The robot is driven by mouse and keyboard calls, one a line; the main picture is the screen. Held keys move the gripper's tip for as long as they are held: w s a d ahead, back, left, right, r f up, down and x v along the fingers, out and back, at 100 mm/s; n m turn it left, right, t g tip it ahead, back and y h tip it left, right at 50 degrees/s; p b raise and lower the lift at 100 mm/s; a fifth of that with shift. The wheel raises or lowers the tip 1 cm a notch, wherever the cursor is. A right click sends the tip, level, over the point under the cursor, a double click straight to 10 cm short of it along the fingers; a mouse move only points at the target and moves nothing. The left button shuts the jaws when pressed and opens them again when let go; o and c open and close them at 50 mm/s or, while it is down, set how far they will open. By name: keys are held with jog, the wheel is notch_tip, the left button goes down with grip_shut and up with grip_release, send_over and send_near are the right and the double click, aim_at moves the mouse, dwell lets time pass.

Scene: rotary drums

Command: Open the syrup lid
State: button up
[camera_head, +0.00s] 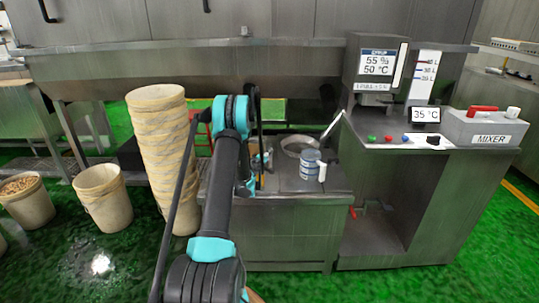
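The syrup unit (375,67) is a grey metal box at the right with a display reading 55 % and 50 °C. Below and left of it, a round metal vessel or opening (297,146) sits in the steel counter. A thin grey piece (332,126) slants up at its right edge; I cannot tell whether this is the lid. My arm rises through the middle and bends down behind its own links. The end with my gripper (251,184) is mostly hidden near the counter's left side, so its fingers cannot be made out. Nothing held is visible.
A measuring jug (310,166) with a white handle stands on the steel counter (280,215), in front of the round vessel. A tall bucket stack (163,150) is close left of my arm. A mixer control box (484,128) sits at right. Green floor is open in front.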

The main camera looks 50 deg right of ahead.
jog(key=v, duration=0.6)
jog(key=shift+a, duration=0.25)
jog(key=shift+s+r, duration=0.1)
jog(key=shift+s, duration=0.05)
jog(key=w+a+r+y, duration=0.2)
jog(key=w+a+r, duration=0.15)
jog(key=a, duration=0.35)
jog(key=w+a+r+y, duration=0.1)
jog(key=w+a+r, duration=0.25)
jog(key=a, duration=0.45)
jog(key=s+a+r+t+y, duration=0.1)
jog(key=a+r+y, duration=0.15)
jog(key=a, duration=0.75)
jog(key=s+a+r+y, duration=0.1)
jog(key=a+r, duration=0.2)
jog(key=a, duration=0.7)
jog(key=s+a+f+y, duration=0.1)
jog(key=s+a+y, duration=0.1)
jog(key=s+a, duration=0.5)
jog(key=s+a+f+n+g+y, duration=0.1)
jog(key=s+a+y, duration=0.2)
jog(key=s+a, duration=0.5)
jog(key=s+a+f+n+g+y, duration=0.1)
jog(key=s+a, duration=0.6)
jog(key=a, duration=0.9)
jog(key=shift+a+f+y, duration=0.35)
jog(key=shift+f+y, duration=0.1)
jog(key=shift+y, duration=0.6)
